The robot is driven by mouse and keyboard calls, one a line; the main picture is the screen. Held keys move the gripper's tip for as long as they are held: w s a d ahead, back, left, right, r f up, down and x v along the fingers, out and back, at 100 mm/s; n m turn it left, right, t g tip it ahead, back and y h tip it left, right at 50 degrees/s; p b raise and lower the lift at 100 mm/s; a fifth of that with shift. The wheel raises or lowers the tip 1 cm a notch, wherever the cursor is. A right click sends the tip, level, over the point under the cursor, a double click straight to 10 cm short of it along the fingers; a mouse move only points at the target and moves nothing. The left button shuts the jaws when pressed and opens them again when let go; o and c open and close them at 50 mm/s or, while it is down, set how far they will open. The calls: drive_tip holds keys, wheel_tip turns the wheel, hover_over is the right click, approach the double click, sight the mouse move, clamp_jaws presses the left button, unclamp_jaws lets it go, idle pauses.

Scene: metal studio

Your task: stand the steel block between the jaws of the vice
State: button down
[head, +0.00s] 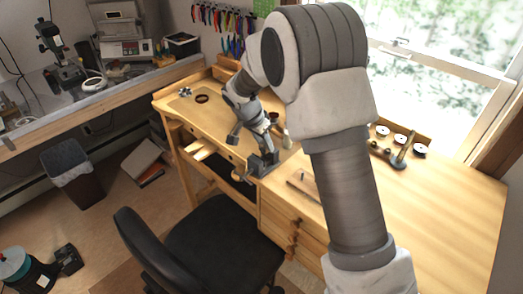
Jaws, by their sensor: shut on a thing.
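The vice (261,166) is a dark grey metal tool at the front edge of the wooden workbench, near the middle of the head view. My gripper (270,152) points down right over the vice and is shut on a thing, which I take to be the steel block. The block is too small and too covered by the gripper to make out. I cannot tell whether it touches the vice jaws or how upright it is.
The wooden workbench (450,205) has round white-topped pieces (401,139) at the back right. A dark ring (202,99) lies at its left. A black chair (215,240) stands in front. My arm hides part of the bench's right half.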

sight(260, 150)
drive_tip(key=shift+w+a+f, duration=0.2)
drive_tip(key=shift+a+f, duration=0.15)
drive_tip(key=shift+a, duration=0.05)
drive_tip(key=shift+f+p, duration=0.45)
drive_tip(key=shift+f, duration=1.45)
drive_tip(key=shift+f, duration=0.2)
drive_tip(key=c, duration=0.5)
unclamp_jaws()
drive_tip(key=shift+r, duration=0.2)
